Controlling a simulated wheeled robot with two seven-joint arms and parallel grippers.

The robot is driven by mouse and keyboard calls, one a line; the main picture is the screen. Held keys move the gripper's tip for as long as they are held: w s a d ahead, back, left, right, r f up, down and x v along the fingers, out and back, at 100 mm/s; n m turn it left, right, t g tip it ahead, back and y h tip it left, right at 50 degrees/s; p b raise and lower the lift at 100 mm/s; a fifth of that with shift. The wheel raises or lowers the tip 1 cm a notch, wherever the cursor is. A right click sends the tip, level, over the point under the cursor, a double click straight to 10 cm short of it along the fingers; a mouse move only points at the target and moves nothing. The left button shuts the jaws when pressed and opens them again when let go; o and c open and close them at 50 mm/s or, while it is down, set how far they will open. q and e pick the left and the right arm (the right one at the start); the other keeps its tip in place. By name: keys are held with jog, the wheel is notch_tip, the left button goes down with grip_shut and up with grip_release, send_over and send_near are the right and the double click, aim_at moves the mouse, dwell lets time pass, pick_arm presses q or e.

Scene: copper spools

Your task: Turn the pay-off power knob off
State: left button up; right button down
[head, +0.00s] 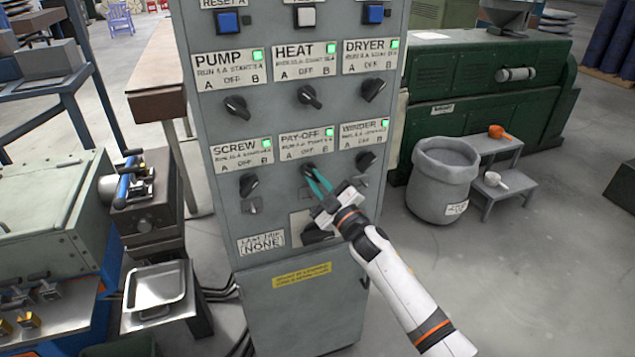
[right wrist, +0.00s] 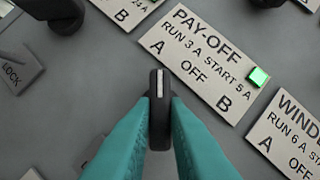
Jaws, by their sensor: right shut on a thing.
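The pay-off knob (head: 307,168) is a black rotary knob under the PAY-OFF label plate (head: 306,143) on the grey control cabinet. My right gripper (head: 314,180) reaches it from the lower right, its teal fingers closed on the knob's sides. In the right wrist view the knob (right wrist: 159,122) sits between both fingertips. Its white mark points straight up in that picture, toward the A on the tilted label plate (right wrist: 200,62) rather than OFF. The green lamp (right wrist: 259,77) on the plate is lit. My left gripper is not in view.
The screw knob (head: 248,184) and winder knob (head: 366,160) flank the pay-off knob closely. Lock tabs sit just below the knobs. A grey bin (head: 441,180) and a small step stand (head: 500,165) stand right of the cabinet; a metal tray (head: 157,287) is at left.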

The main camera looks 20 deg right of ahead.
jog(key=shift+a+f+m+t+h+b, duration=0.2)
jog(key=shift+m+t+h+b, duration=0.25)
jog(key=shift+m+b, duration=0.55)
jog(key=shift+a+m+t+h+b, duration=0.15)
jog(key=shift+m+h+b, duration=0.45)
jog(key=shift+m, duration=1.05)
jog(key=shift+m+t+h+b, duration=0.25)
jog(key=shift+m+h, duration=0.8)
jog(key=shift+m, duration=0.65)
jog(key=shift+a+m+t+h+b, duration=0.1)
jog(key=shift+m+t+h+b, duration=0.2)
jog(key=shift+m+h, duration=0.95)
jog(key=shift+m+y, duration=0.45)
jog(key=shift+m, duration=0.05)
jog(key=c, duration=1.4)
grip_release()
jog(key=shift+c, duration=0.2)
